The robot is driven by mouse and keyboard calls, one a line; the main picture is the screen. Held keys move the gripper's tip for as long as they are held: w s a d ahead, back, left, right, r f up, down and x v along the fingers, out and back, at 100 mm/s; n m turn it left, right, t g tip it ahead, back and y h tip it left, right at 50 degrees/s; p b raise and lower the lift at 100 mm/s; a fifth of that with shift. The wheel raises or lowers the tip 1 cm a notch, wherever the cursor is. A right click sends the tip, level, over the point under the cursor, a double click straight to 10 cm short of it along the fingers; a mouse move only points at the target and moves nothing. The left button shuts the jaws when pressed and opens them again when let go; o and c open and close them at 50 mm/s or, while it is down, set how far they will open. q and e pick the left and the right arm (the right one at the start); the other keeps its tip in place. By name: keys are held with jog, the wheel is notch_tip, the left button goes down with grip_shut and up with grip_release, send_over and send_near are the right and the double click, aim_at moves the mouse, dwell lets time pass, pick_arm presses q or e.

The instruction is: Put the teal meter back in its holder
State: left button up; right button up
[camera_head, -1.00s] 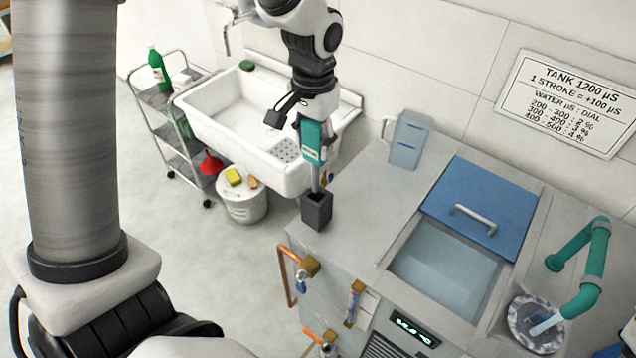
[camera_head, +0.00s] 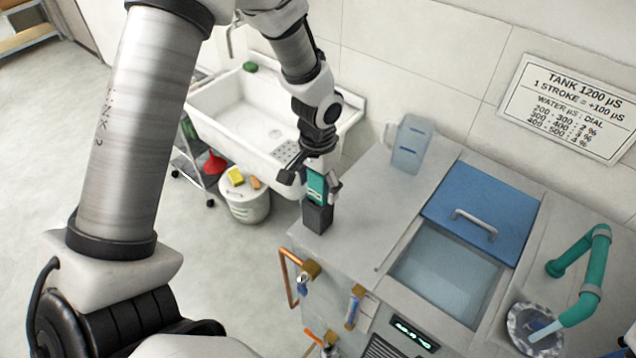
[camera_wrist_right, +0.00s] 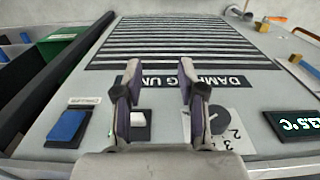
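My right gripper (camera_wrist_right: 157,75) is open and empty in the right wrist view, above a panel with a dial and a switch.
A clear jug (camera_head: 409,145) stands behind the holder. A blue lid (camera_head: 480,205) partly covers the water tank (camera_head: 445,282) to the right. A teal pipe (camera_head: 597,262) runs into a basin. A white sink (camera_head: 235,110) and a bucket (camera_head: 248,203) are to the left.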

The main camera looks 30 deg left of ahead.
pick_arm(q)
notch_tip(320, 180, up, 11)
jog(key=shift+r+b, duration=0.1)
jog(key=shift+b, duration=0.75)
jog(key=shift+r, duration=0.4)
